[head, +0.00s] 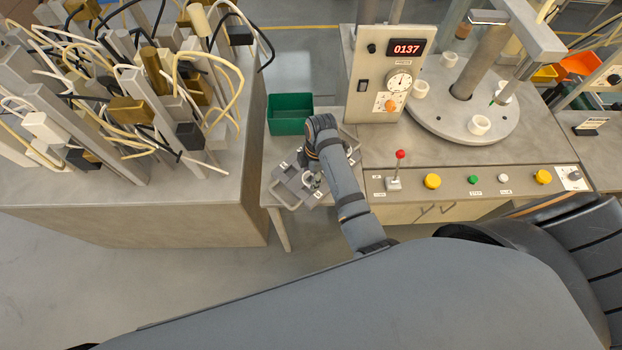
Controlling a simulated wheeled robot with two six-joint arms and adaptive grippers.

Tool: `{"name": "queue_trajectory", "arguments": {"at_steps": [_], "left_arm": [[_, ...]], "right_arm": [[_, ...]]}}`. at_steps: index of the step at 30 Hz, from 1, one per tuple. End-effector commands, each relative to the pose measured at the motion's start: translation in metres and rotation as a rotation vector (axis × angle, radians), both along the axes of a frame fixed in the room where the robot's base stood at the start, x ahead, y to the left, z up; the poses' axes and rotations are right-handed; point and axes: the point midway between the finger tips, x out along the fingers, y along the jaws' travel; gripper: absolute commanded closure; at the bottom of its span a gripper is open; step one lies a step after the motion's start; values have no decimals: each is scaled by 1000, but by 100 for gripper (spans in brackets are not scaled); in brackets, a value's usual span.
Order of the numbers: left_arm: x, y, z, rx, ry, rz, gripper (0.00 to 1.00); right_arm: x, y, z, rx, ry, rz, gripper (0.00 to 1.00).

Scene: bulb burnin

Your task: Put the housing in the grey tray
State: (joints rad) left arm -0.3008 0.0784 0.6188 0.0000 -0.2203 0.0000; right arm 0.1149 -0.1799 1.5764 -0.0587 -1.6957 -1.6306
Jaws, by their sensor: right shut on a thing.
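The grey tray (284,193) lies on a small table between the cluttered bench and the machine. My right gripper (313,182) points down over the tray, shut on a small whitish housing (308,177). The housing is mostly hidden by the fingers and wrist, and I cannot tell whether it touches the tray floor. The tray's right part is hidden behind my right arm. My left gripper is not in view.
A green bin (290,114) stands behind the tray. The machine's round turntable (450,125) carries several white cups. Its front panel has a red-knobbed lever (400,155) and buttons. The left bench (130,210) is crowded with posts and cables.

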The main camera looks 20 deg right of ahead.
Motion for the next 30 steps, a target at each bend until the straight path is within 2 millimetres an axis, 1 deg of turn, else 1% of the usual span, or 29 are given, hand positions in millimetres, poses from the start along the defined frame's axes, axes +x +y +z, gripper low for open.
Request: {"name": "queue_trajectory", "arguments": {"at_steps": [1, 2, 4, 6, 16, 17, 21, 30], "left_arm": [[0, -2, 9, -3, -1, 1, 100], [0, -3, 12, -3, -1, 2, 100], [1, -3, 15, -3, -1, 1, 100], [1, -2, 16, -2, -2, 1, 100], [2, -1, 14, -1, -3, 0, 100], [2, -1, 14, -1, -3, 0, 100], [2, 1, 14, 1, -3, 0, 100], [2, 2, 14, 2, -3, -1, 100]], "right_arm": [[-1, 0, -5, -1, 7, 1, 75], [-2, 0, -10, 0, 6, 1, 75], [-1, -1, -21, 0, 5, 1, 75], [-1, -1, -27, 0, 3, 0, 75], [0, 0, -32, 0, 1, 0, 75], [0, 0, -32, 0, 1, 0, 50], [0, 0, -31, 1, 0, 0, 31], [0, 0, -31, 1, 0, 0, 30]]}}
